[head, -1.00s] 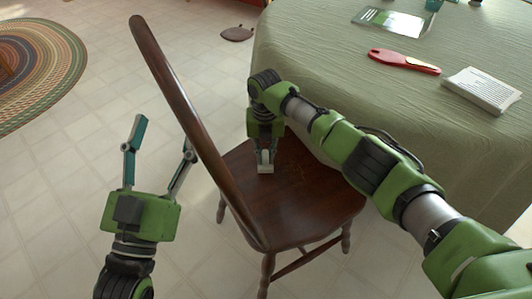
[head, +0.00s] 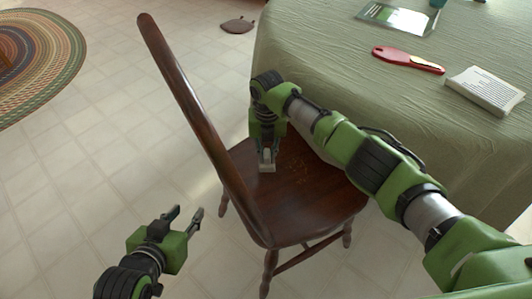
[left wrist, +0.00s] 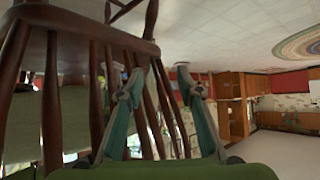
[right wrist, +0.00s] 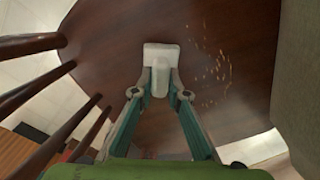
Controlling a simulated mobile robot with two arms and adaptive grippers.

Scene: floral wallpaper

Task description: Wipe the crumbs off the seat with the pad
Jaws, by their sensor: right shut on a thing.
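The dark brown wooden chair (head: 290,205) stands beside the table, and its seat also shows in the right wrist view (right wrist: 120,30). Light tan crumbs (right wrist: 222,70) are scattered on the seat, to the right of the pad in the right wrist view; they show faintly in the head view (head: 298,168). My right gripper (right wrist: 160,88) is shut on the handle of the white pad (right wrist: 161,58). The pad is at the seat, also seen in the head view (head: 267,168); I cannot tell whether it touches. My left gripper (head: 187,212) is open and empty, left of the chair back.
The table (head: 400,85) with a green cloth is close to the seat's far right side. Floor at left is clear up to a braided rug (head: 40,60).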

